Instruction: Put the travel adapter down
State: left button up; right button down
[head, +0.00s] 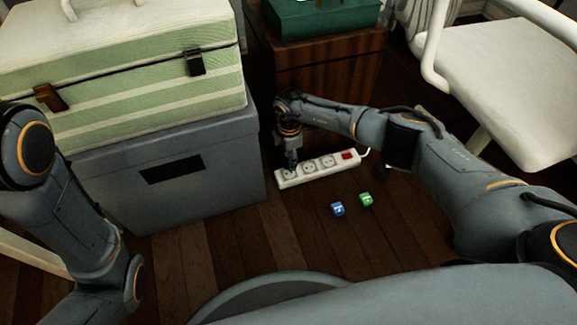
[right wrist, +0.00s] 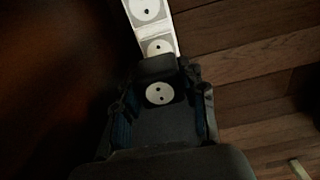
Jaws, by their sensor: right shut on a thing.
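My right gripper (head: 291,164) points down at the left end of the white power strip (head: 318,168) on the floor. In the right wrist view, the gripper (right wrist: 160,95) is shut on a dark piece with a pale, round, two-hole face, which I take to be the travel adapter (right wrist: 160,93). The fingers and shadow hide most of its body. The power strip also shows in the right wrist view (right wrist: 148,12), just beyond the fingertips. I cannot tell whether the adapter touches the strip. My left arm shows at the left, but its gripper is out of view.
A grey box (head: 215,185) stands left, a wooden cabinet (head: 335,85) behind, and a white chair (head: 500,80) right. Bare floor lies around the cubes.

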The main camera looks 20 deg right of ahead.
jog(key=shift+r, duration=0.3)
